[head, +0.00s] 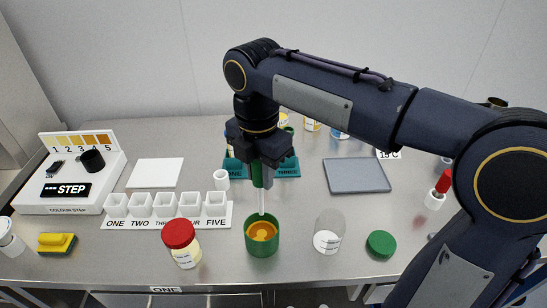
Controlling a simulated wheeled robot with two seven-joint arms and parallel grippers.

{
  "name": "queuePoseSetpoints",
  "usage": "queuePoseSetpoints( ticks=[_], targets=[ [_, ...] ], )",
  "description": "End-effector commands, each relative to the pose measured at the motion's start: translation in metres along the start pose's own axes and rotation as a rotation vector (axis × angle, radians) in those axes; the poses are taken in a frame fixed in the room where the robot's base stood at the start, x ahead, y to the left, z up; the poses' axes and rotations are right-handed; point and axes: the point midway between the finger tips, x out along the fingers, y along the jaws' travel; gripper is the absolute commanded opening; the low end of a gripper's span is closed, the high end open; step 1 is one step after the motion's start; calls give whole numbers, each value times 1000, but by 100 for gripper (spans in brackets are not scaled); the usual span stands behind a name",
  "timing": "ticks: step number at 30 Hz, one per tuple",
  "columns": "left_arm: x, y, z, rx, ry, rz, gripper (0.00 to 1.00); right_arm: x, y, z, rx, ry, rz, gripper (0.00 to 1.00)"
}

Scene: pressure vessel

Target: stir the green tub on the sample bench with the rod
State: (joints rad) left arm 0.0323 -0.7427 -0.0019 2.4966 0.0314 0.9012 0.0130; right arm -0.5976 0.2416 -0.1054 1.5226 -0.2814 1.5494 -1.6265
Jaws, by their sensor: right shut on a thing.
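The green tub (261,246) stands open near the front edge of the bench, with yellow-orange contents inside. My right gripper (262,178) is above the tub, pointing down. It is shut on the rod (261,201), which has a green upper part and a pale, thin lower part. The rod hangs about upright, and its lower end is at the tub's opening; I cannot tell how deep it reaches. My left gripper is not in view.
A red-lidded jar (181,243) stands left of the tub. A clear beaker (328,236) and a green lid (381,244) are to the right. Behind are a row of white cups (165,205), a teal rack (286,168) and a grey tray (357,176). A yellow sponge (56,243) lies at the left.

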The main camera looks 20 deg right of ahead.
Motion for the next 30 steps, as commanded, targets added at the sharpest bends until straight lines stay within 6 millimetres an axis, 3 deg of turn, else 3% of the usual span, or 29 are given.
queuePoseSetpoints(
  ticks=[8, 20, 30],
  targets=[
    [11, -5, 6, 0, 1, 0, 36, 13, 0, -1, -5, 0, 0, 4],
    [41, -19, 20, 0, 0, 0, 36, 46, 0, -1, -4, 1, 1, 4],
    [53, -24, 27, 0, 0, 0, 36, 75, 0, -1, -2, 0, -1, 4]
  ],
)
